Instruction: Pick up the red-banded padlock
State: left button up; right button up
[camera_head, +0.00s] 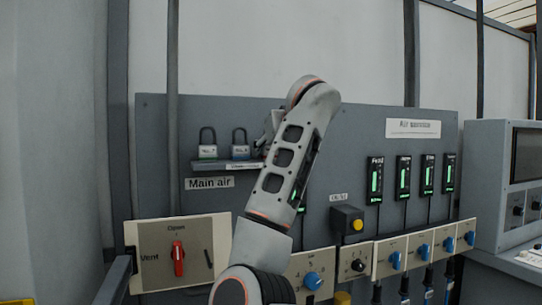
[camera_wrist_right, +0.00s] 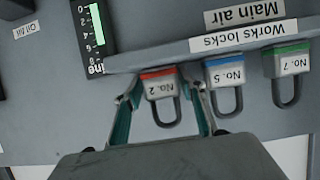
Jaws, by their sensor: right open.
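The red-banded padlock (camera_wrist_right: 161,86), labelled No. 2, shows in the right wrist view, which is upside down. It is on the shelf strip (camera_wrist_right: 200,45) labelled "Works locks". My right gripper (camera_wrist_right: 165,93) is open, with one finger on each side of this padlock; I cannot tell whether either finger touches it. In the head view my right gripper (camera_head: 268,132) is mostly behind my arm at the right end of the shelf, and the red-banded padlock is hidden there. My left gripper is not in view.
A blue-banded padlock (camera_wrist_right: 226,74), No. 5, sits close beside the right finger in the wrist view. A green-banded padlock (camera_wrist_right: 291,64), No. 7, is farther along. A panel (camera_head: 180,253) with a red handle is below, and several lit gauges (camera_head: 375,180) are to the right.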

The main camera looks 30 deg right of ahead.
jog(key=shift+w+r, duration=0.1)
jog(key=shift+s+a+r, duration=0.2)
jog(key=shift+s+r, duration=0.1)
jog(key=shift+s, duration=0.1)
jog(key=c, duration=1)
jog(key=shift+w, duration=0.1)
notch_tip(320, 180, up, 11)
jog(key=shift+r+p, duration=0.1)
jog(key=shift+p, duration=0.8)
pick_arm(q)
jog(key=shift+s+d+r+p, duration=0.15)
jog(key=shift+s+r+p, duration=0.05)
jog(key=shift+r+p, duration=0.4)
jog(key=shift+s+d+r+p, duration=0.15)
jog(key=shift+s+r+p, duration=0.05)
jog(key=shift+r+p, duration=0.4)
pick_arm(e)
jog(key=shift+r, duration=4.3)
